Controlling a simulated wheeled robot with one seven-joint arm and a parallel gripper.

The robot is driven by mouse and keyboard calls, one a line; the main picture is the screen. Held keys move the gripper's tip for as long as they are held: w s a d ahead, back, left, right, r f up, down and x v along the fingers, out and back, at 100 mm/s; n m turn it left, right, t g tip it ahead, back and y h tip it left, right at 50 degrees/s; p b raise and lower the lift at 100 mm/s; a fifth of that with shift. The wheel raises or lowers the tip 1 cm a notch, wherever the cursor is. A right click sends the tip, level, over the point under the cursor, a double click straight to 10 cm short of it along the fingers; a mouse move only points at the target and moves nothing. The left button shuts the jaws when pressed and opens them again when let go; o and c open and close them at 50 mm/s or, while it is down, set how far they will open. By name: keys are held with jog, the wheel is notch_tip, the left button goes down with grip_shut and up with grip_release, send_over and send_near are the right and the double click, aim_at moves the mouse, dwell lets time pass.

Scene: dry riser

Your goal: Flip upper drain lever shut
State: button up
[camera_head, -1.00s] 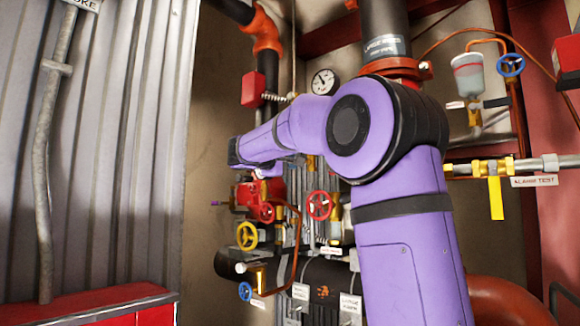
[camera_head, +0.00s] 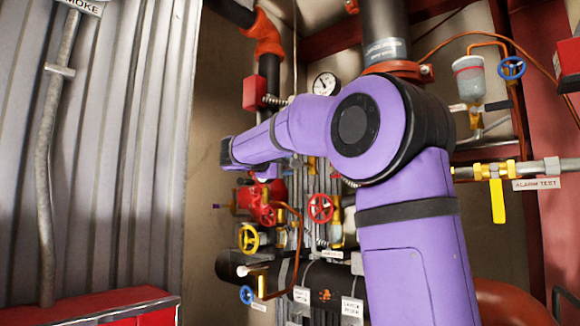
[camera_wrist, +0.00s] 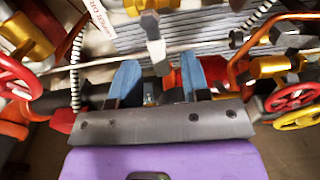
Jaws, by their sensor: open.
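In the wrist view my gripper (camera_wrist: 157,78) is open, with its two blue fingers apart. A pale grey lever (camera_wrist: 157,55) hangs from a brass valve (camera_wrist: 143,5) at the top middle, and its lower end reaches the gap between the fingertips. I cannot tell whether a finger touches it. A white tag (camera_wrist: 103,18) beside this valve is partly cut off; it seems to read "upper dr...", so this looks like the upper drain lever. In the head view my forearm and wrist cover this spot, and the fingers and lever cannot be made out.
Red handwheels (camera_head: 320,208), a yellow handwheel (camera_head: 249,239) and a copper tube (camera_head: 297,235) crowd the space around my wrist. A coiled hose (camera_wrist: 76,60) runs close left of the fingers. A yellow lever (camera_head: 498,200) sits at right. A corrugated wall (camera_head: 110,150) stands at left.

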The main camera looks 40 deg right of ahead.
jog(key=s+a, duration=0.1)
jog(key=a, duration=0.7)
jog(key=shift+s+a, duration=0.1)
jog(key=s+a+f+t+y, duration=0.1)
jog(key=s+a+f+y, duration=0.4)
jog(key=s+f, duration=0.4)
jog(key=s+a+f+m+t+y, duration=0.1)
jog(key=s+a+f+y, duration=0.5)
jog(key=f, duration=0.8)
jog(key=s+a+f+y, duration=0.6)
jog(key=s+f, duration=0.5)
jog(key=s, duration=0.2)
jog(key=shift+f+t+y, duration=0.2)
jog(key=shift+t+y, duration=0.2)
